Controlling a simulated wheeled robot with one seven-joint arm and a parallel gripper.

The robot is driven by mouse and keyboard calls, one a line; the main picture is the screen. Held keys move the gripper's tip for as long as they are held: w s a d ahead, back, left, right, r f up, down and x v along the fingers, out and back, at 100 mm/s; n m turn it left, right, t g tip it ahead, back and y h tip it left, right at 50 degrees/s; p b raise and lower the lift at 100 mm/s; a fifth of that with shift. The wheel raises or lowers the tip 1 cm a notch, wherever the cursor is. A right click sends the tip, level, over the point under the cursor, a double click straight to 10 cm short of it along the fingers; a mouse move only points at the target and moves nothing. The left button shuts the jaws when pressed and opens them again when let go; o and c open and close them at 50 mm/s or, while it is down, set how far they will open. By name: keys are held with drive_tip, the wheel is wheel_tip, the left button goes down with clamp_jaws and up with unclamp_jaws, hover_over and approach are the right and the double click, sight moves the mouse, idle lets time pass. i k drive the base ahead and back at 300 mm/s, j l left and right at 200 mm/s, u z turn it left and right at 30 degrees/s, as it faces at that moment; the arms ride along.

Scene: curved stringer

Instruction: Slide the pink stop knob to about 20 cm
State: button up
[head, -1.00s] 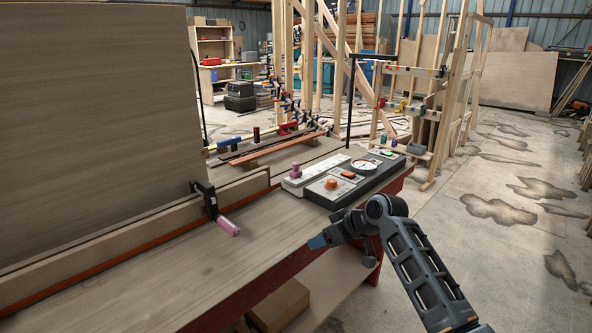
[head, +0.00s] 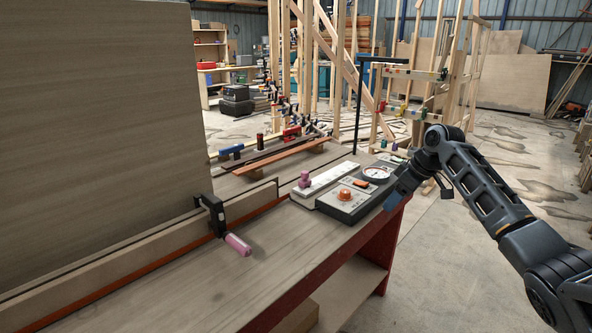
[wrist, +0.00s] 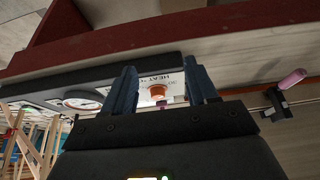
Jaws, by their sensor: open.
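The pink stop knob (head: 305,180) stands upright on a white scale strip (head: 328,178) at the bench's far end, near the strip's left end. Its scale marks are too small to read. My gripper (head: 392,204) is right of the control box, at the bench's right edge, clear of the knob. In the wrist view my gripper (wrist: 161,78) has its two fingers apart with nothing held between them. An orange dial (wrist: 157,91) shows beyond the gap, and a small pinkish bit below it may be the knob, mostly hidden.
The dark control box (head: 350,207) carries the orange dial (head: 344,194) and a round gauge (head: 376,173), beside the strip. A clamp with a pink handle (head: 238,244) grips the fence nearer me. A tall board (head: 100,120) stands at left.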

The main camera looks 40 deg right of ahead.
sight(305, 183)
drive_tip(key=i, duration=1.2)
